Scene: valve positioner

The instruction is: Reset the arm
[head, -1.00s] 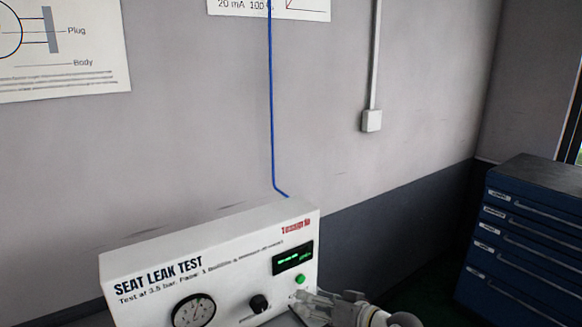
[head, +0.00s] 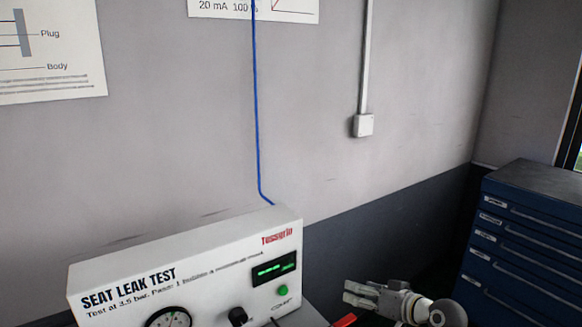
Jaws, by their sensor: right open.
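My right gripper (head: 352,292) is at the lower right in the head view, to the right of the seat leak test box (head: 185,265). Its fingers point left and are apart, with nothing between them. A gap shows between the gripper and the box. The box is white, with a round gauge (head: 168,318), a black knob (head: 238,316), a green button (head: 282,291) and a small green-lit display (head: 274,268). A bit of something red (head: 344,321) shows at the bottom edge, below the gripper. My left gripper is out of view.
A blue drawer cabinet (head: 525,240) stands at the right. A blue tube (head: 257,120) runs down the wall to the box. A wall socket (head: 363,125) and posters (head: 50,50) are on the wall.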

